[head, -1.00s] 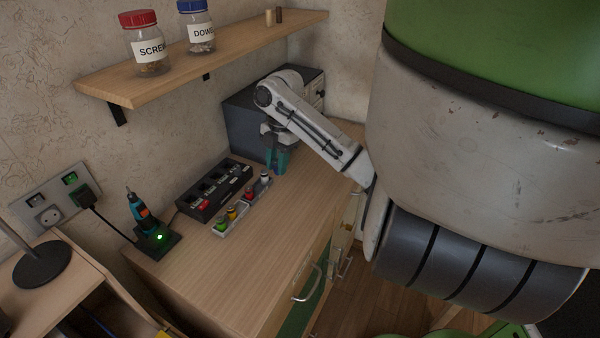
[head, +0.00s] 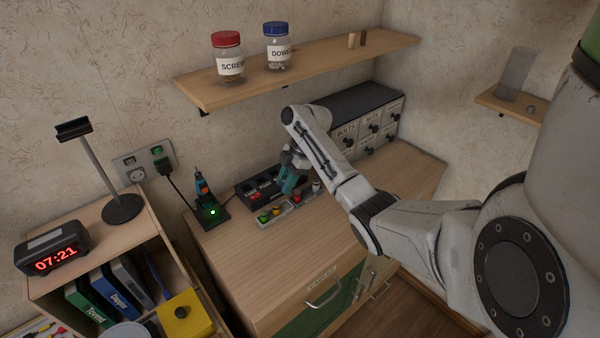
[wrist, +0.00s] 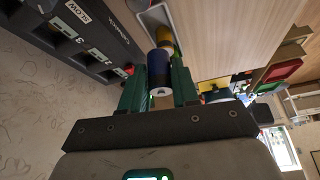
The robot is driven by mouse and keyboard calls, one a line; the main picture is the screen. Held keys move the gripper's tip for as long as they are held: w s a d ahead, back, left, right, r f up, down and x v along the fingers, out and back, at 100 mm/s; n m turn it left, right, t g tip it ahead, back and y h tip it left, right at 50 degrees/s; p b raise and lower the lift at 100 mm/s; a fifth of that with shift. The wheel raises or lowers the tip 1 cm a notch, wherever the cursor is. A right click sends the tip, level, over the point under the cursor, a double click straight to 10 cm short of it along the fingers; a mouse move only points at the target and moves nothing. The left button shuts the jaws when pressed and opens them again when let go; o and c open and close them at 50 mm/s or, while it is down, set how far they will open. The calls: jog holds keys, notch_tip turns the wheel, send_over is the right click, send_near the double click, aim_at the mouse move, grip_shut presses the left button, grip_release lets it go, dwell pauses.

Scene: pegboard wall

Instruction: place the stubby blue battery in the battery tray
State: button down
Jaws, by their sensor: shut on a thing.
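My gripper (head: 288,185) is shut on a stubby blue battery, with one teal finger on each side of it. In the wrist view the blue battery (wrist: 159,72) shows its pale end between the fingertips (wrist: 159,88). The pale battery tray (head: 262,222) lies on the wooden worktop, with green, yellow and red batteries in its nearer part. My gripper is over the tray's middle and hides part of it. A yellow battery (wrist: 165,42) and the tray's rim (wrist: 145,22) show just past the held battery. I cannot tell whether the blue battery touches the tray.
A black charger (head: 245,194) stands behind the tray, close to my gripper. A drill on a charging stand (head: 210,214) is to its left. A drawer cabinet (head: 350,125) stands at the back right. The front of the worktop (head: 270,260) is clear.

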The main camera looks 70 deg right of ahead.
notch_tip(320, 180, down, 5)
jog(key=shift+b, duration=0.9)
jog(key=shift+f+b, duration=0.75)
jog(key=shift+f, duration=0.15)
jog(key=shift+f, duration=0.2)
